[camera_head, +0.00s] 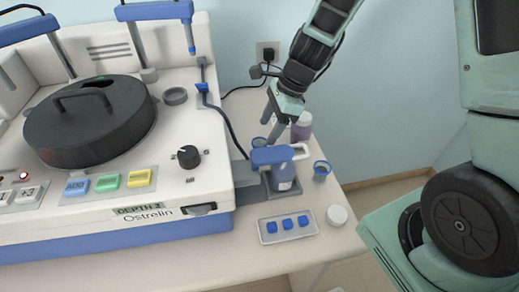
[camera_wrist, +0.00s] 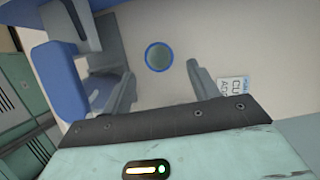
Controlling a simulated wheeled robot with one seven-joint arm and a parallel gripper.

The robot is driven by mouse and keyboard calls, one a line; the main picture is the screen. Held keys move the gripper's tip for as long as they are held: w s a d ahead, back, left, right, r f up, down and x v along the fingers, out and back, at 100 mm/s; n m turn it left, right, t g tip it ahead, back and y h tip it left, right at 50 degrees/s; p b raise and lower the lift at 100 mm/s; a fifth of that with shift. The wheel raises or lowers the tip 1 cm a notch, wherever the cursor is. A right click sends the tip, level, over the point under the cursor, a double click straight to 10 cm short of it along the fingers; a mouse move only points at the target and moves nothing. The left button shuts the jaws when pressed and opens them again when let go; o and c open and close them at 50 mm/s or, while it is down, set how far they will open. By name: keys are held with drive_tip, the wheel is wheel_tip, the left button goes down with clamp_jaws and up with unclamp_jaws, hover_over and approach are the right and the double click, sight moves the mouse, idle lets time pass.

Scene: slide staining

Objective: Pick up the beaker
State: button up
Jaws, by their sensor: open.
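A small beaker with a blue rim (camera_head: 261,144) stands on the bench behind the blue-topped dispenser, partly hidden by it. A second blue-rimmed beaker (camera_head: 321,170) stands to the right of the dispenser. My gripper (camera_head: 276,124) is above the bench near the rear beaker, with its fingers pointing down. In the wrist view a blue-rimmed beaker (camera_wrist: 159,57) shows in the gap beyond my open, empty fingers (camera_wrist: 160,85), apart from both. I cannot tell for certain which of the two beakers this is.
A blue-topped dispenser (camera_head: 271,157) with a bottle stands close in front of my gripper. A purple bottle (camera_head: 302,126) stands behind on the right. The staining machine (camera_head: 190,225) fills the left. A tray with blue pieces (camera_head: 265,230) and a white round lid (camera_head: 337,215) lie in front.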

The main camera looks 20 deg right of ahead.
drive_tip(key=x, duration=0.7)
drive_tip(key=shift+f, duration=0.25)
drive_tip(key=c, duration=1.1)
